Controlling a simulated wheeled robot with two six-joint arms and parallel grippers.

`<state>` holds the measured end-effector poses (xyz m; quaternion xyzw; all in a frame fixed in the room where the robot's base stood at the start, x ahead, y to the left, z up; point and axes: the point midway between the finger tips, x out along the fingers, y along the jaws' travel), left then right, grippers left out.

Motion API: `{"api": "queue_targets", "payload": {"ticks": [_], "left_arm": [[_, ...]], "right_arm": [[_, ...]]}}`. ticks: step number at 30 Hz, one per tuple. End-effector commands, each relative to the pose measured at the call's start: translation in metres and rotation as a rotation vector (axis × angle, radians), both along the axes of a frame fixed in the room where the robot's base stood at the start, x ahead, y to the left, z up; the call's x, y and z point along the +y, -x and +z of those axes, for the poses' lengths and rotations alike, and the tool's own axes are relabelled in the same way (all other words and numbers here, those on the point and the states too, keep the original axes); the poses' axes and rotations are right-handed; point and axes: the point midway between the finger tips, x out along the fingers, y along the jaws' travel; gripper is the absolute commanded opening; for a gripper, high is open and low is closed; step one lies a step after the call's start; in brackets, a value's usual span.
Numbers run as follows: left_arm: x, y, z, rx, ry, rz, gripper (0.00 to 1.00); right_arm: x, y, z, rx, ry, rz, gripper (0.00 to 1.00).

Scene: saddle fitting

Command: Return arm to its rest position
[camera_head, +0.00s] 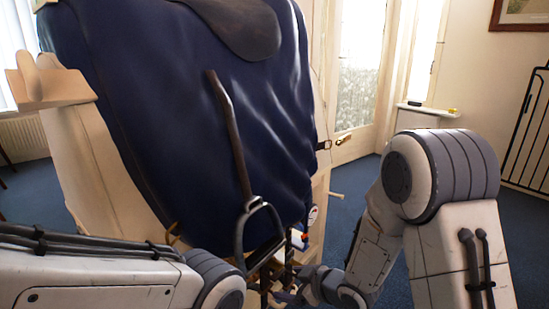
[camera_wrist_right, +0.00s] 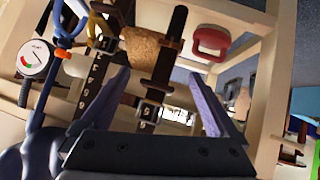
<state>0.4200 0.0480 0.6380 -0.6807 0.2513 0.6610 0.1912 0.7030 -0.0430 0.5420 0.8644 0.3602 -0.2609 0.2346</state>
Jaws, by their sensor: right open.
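My right arm reaches in from the right, and its gripper (camera_head: 288,296) is low under the blue cover, partly hidden at the picture's bottom edge. In the right wrist view the gripper (camera_wrist_right: 158,92) is open, its two purple-grey fingers apart. Dark straps with holes and metal buckles (camera_wrist_right: 150,112) show beyond and between the fingers; I cannot tell whether any touch. My left arm (camera_head: 110,275) crosses the lower left, and its gripper is out of view. The dark saddle (camera_head: 240,22) lies over the blue cover (camera_head: 170,90), with a stirrup (camera_head: 258,225) hanging on a strap.
A pale wooden stand (camera_head: 95,150) carries the cover. A round dial gauge (camera_wrist_right: 33,58) and a red handle (camera_wrist_right: 211,41) are close to the right gripper in the wrist view. A door (camera_head: 355,80) stands behind. Blue carpet (camera_head: 345,190) is free near the door.

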Motion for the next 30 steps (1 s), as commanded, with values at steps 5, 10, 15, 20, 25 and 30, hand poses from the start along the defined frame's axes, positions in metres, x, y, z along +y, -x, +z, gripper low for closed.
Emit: {"api": "queue_targets", "payload": {"ticks": [5,10,15,20,25,30], "left_arm": [[0.0,0.0,0.002,0.0,0.0,0.0,0.5],[0.0,0.0,0.004,0.0,0.0,0.0,0.5],[0.0,0.0,0.005,0.0,0.0,0.0,0.5],[0.0,0.0,0.006,0.0,0.0,0.0,0.5],[0.0,0.0,0.037,0.001,-0.001,0.0,0.5],[0.0,0.0,0.077,-0.001,0.001,0.0,0.5]], "right_arm": [[0.002,0.036,0.033,0.139,0.176,-0.126,0.95],[0.0,0.106,0.06,0.339,0.271,-0.241,0.95],[0.0,0.183,0.079,0.538,0.315,-0.289,0.95],[-0.001,0.25,0.096,0.706,0.346,-0.283,0.95],[-0.004,0.284,0.133,0.799,0.367,-0.275,0.95],[-0.004,0.283,0.173,0.797,0.369,-0.276,0.95]]}}
